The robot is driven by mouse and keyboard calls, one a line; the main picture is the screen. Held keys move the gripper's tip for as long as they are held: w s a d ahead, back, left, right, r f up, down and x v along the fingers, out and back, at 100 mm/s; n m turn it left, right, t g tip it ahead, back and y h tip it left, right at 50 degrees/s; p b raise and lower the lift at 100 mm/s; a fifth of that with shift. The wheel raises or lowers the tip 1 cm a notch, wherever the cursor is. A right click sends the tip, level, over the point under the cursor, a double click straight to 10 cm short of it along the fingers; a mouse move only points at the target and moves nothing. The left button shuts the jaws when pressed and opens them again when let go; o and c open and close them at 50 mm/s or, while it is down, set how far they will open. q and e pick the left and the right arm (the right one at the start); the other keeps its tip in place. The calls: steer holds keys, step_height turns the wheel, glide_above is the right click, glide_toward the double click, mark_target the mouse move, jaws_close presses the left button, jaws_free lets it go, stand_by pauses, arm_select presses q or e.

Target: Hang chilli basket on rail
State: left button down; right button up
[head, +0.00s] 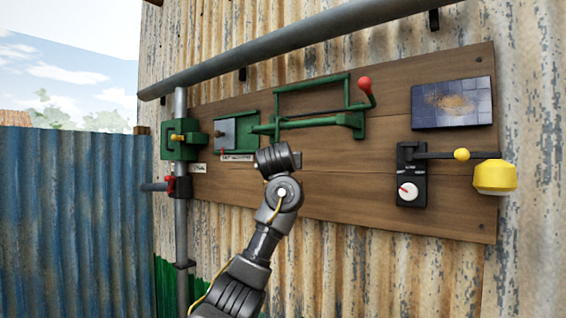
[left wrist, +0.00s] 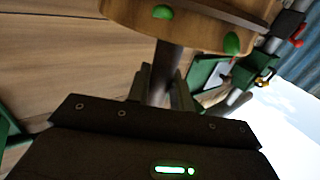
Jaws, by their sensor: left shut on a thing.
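My left gripper (head: 278,157) is in front of the wooden board; its fingers are hidden in the head view. In the left wrist view, my left gripper (left wrist: 163,88) is shut on a dark post-like handle (left wrist: 167,62). The handle meets a tan, rounded thing with green pieces (left wrist: 195,22), which looks like the chilli basket, cut off by the frame edge. I cannot make out the basket in the head view. A grey pipe (head: 300,40), seemingly the rail, runs along the wall above the board, apart from my gripper. My right gripper is not in view.
The wooden board (head: 330,185) carries a green frame with a red-knobbed lever (head: 365,84), a dark blue panel (head: 451,103) and a black dial device with a yellow weight (head: 495,177). A red valve (head: 170,185) sits on the upright pipe at left.

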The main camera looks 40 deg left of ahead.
arm_select(q)
steer(key=c, duration=1.2)
jaws_free()
steer(key=shift+o, duration=0.2)
steer(key=b+v, duration=0.7)
steer(key=v, duration=0.4)
steer(key=shift+b, duration=0.4)
